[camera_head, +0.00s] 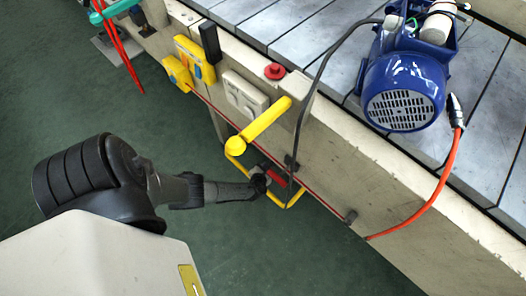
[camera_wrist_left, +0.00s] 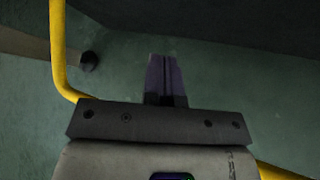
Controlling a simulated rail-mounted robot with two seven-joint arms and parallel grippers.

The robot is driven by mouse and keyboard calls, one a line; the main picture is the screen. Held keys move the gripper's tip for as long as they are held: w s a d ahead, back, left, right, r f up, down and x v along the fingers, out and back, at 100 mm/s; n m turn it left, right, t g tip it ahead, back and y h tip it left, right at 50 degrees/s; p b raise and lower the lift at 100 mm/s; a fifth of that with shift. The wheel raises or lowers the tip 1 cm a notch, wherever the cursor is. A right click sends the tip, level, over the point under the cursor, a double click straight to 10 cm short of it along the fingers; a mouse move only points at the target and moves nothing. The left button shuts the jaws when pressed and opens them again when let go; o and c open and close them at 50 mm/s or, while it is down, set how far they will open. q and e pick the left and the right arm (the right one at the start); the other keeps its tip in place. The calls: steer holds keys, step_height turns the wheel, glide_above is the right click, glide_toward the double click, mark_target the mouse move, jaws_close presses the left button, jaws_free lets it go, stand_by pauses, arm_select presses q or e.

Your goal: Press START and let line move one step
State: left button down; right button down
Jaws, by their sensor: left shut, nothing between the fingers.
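My left gripper (camera_head: 277,180) is low beside the line's side wall, inside or behind the yellow bar frame (camera_head: 236,146); I cannot tell which. Its fingers are shut and empty in the left wrist view (camera_wrist_left: 163,78). A small red patch shows at its tip in the head view; I cannot tell what it is. A grey panel box (camera_head: 243,96) sits on the side wall above the gripper. A red round button (camera_head: 275,71) stands on the edge above it. No START label can be read. The line (camera_head: 300,24) is a grey slatted conveyor carrying a blue pump motor (camera_head: 402,91).
The yellow frame also shows close to the gripper in the left wrist view (camera_wrist_left: 57,48). A black cable and an orange hose (camera_head: 441,187) hang by the wall. Yellow boxes (camera_head: 188,64) are further left. The green floor (camera_head: 140,120) is open at left.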

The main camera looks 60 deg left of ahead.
arm_select(q)
steer(key=shift+w+f, duration=0.1)
steer(key=shift+f, duration=0.25)
steer(key=shift+w+f, duration=0.1)
steer(key=shift+f, duration=0.3)
stand_by(0.7)
steer(key=shift+f, duration=0.1)
stand_by(0.5)
steer(key=r+p, duration=0.2)
steer(key=s+r+p, duration=0.1)
steer(key=r+p, duration=0.1)
steer(key=shift+s+d+r+p, duration=0.15)
steer(key=shift+r+p, duration=0.1)
steer(key=shift+p, duration=0.15)
stand_by(0.4)
stand_by(0.3)
